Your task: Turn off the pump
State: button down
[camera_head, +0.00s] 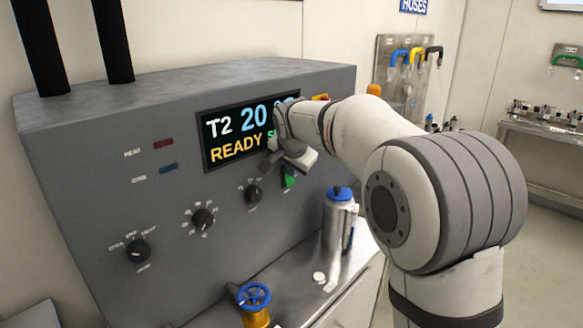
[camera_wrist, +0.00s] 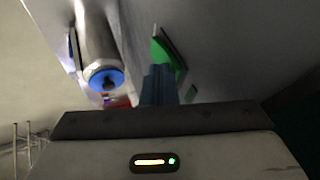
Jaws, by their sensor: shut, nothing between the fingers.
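A grey control panel (camera_head: 90,160) carries a lit screen (camera_head: 228,138) reading "T2 20" and "READY"; my arm hides its right part. A green switch (camera_head: 289,178) sits low on the panel's right side, partly behind my gripper. No readable label shows which control belongs to the pump. My gripper (camera_head: 268,168) is shut and empty, in front of the panel beside the green switch. In the wrist view the shut fingers (camera_wrist: 159,85) overlap the green switch (camera_wrist: 164,48); I cannot tell whether they touch it.
Black knobs (camera_head: 203,219) line the panel. A metal flask (camera_head: 339,220) with a blue cap stands on the steel counter below; it also shows in the wrist view (camera_wrist: 97,35). A blue valve wheel (camera_head: 253,295) is at the counter's front. Coloured hoses (camera_head: 417,57) hang behind.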

jog(key=shift+a, duration=0.15)
jog(key=shift+r, duration=0.15)
jog(key=shift+r+p, duration=0.45)
jog(key=shift+r, duration=0.25)
